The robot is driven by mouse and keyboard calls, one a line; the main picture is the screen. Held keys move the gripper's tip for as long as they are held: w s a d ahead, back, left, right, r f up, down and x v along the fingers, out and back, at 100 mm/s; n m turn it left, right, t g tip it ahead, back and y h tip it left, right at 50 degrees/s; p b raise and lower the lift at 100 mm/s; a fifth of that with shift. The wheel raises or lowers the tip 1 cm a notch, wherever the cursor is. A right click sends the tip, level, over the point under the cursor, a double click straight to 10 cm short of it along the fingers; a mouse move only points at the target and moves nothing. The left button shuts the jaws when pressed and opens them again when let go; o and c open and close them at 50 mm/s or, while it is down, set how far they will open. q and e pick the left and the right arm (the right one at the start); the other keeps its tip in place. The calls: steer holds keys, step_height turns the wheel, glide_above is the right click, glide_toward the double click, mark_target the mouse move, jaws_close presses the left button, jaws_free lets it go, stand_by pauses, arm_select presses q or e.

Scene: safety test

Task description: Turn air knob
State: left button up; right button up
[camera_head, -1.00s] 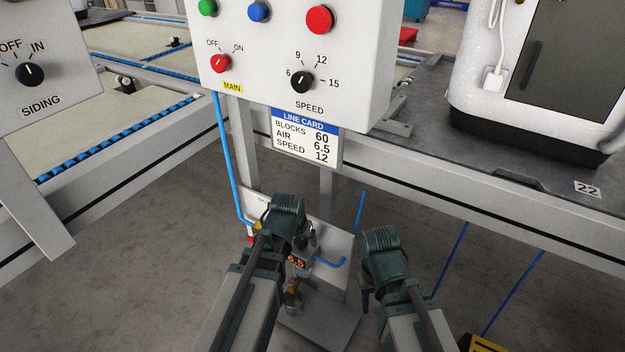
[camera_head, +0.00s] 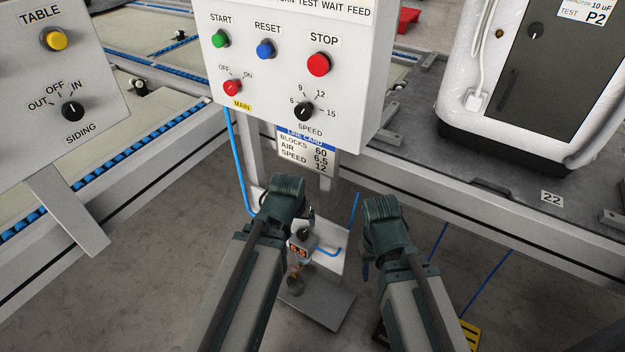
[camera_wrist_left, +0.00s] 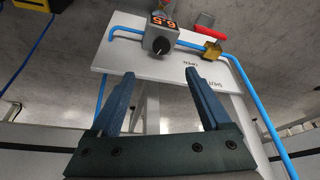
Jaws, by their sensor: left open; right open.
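The air regulator (camera_wrist_left: 163,32) is a small grey box on a white plate, with a lit orange display reading 6.5. Its dark air knob (camera_wrist_left: 160,46) faces my left gripper in the left wrist view. My left gripper (camera_wrist_left: 160,76) is open and empty, its two blue fingers apart, with the knob beyond the tips and not between them.
A line card (camera_head: 306,150) reads AIR 6.5 under the control box (camera_head: 290,60). A red-handled valve (camera_wrist_left: 210,36) and blue hoses (camera_wrist_left: 265,110) are beside the regulator. Conveyor frame rails (camera_head: 480,215) border the space. A yellow-black object (camera_head: 468,335) is at lower right.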

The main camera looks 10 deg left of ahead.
arm_select(q)
steer(key=s+d+r+m+g+p, duration=0.1)
steer(key=s+d+r+p, duration=0.1)
steer(key=r+p, duration=0.6)
steer(key=s+d+r+g+p, duration=0.1)
steer(key=s+d+r+p, duration=0.1)
steer(key=r+p, duration=0.6)
steer(key=shift+d+m, duration=0.4)
steer(key=shift+d, duration=0.05)
steer(key=s+d+r+m+g+p, duration=0.1)
steer(key=s+d+r+p, duration=0.1)
steer(key=r+p, duration=0.9)
steer(key=s+d+r+m+g+y+p, duration=0.1)
steer(key=s+d+r+p, duration=0.2)
steer(key=r+p, duration=0.8)
steer(key=shift+s+r+g+p, duration=0.15)
steer(key=shift+s+g+p, duration=0.2)
steer(key=shift+s, duration=0.55)
